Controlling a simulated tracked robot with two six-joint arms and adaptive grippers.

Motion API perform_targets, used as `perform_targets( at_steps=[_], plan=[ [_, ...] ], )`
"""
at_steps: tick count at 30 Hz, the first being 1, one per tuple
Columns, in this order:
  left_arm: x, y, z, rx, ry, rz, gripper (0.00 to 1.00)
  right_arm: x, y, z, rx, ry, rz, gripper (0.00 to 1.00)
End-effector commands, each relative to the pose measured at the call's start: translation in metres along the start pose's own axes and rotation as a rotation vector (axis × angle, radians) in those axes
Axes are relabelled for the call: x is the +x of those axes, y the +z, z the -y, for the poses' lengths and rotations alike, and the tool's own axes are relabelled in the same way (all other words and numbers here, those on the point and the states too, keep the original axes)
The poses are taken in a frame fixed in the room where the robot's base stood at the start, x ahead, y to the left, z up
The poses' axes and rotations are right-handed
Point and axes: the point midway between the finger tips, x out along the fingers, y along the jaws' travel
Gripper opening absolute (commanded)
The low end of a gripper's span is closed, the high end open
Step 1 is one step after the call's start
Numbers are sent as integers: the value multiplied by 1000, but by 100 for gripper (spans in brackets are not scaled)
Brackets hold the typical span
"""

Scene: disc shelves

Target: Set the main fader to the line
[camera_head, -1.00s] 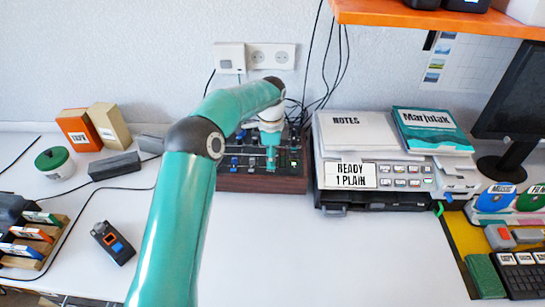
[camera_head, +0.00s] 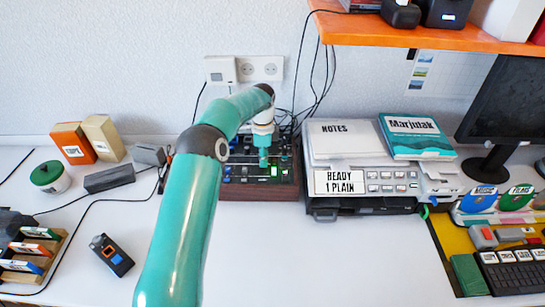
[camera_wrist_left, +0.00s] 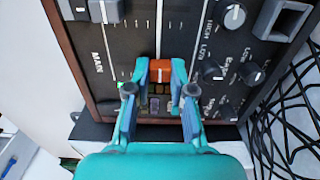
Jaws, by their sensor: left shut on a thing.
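The mixer (camera_head: 258,194) is a dark panel with a wooden front edge, against the wall behind my left arm. My left gripper (camera_head: 263,160) reaches down onto it. In the left wrist view, my left gripper (camera_wrist_left: 160,68) is shut on an orange fader cap (camera_wrist_left: 160,74) with a pale line across it. A slot runs up the panel from this cap. The word MAIN (camera_wrist_left: 97,62) stands to the left, beside another slot with a pale cap (camera_wrist_left: 105,9) at its top end. I cannot tell which slot MAIN names. My right gripper is not in view.
Knobs (camera_wrist_left: 235,17) stand right of the held cap. Black cables (camera_wrist_left: 290,110) lie beside the mixer. A grey machine (camera_head: 368,182) with papers and a book stands close to its right. An orange shelf (camera_head: 430,35) overhangs at upper right.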

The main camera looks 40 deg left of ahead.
Motion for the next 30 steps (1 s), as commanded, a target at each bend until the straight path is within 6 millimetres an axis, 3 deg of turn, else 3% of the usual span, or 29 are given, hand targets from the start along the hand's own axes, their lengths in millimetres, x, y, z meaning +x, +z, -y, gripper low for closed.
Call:
perform_targets(
  at_steps=[6,7,12,23,30],
  plan=[
    [0,2,0,-2,-1,3,0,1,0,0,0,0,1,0],
    [0,2,0,-2,-1,4,24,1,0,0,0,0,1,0],
    [0,2,-1,-3,-1,3,48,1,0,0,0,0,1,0],
    [-3,2,0,-3,-2,1,48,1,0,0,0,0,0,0],
    [-36,1,0,-3,-5,0,48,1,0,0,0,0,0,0]
  ],
)
